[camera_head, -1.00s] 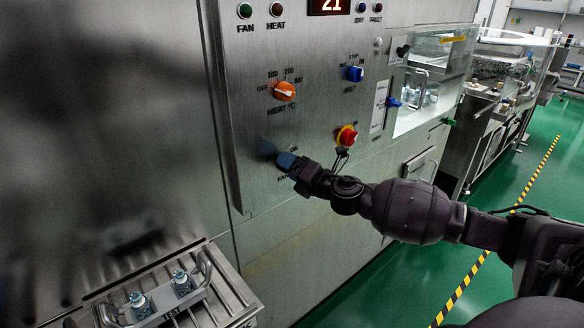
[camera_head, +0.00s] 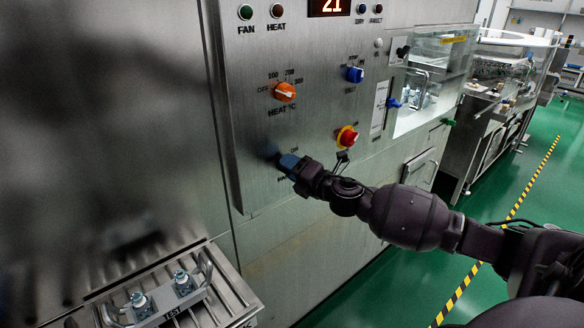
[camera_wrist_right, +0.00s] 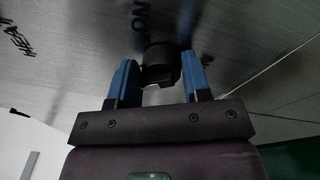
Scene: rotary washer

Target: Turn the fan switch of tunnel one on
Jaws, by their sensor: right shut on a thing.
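The fan switch is a black rotary knob (camera_wrist_right: 160,62) on the steel panel (camera_head: 240,60), with the letters "ON" printed beyond it in the right wrist view. My right gripper (camera_head: 287,161) reaches the lower panel from the right, and its blue fingers (camera_wrist_right: 159,75) stand on either side of the knob, shut on it. In the head view the gripper hides the switch, and only part of its lettering shows. The knob's exact angle is hard to read. The green FAN lamp (camera_head: 245,12) at the panel top looks dark. My left gripper is not in view.
An orange HEAT knob (camera_head: 284,92) sits above my gripper. A red stop button (camera_head: 347,136) with a yellow ring is close to its upper right. A blue knob (camera_head: 355,74) is higher right. A tray (camera_head: 225,283) with metal parts is at lower left.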

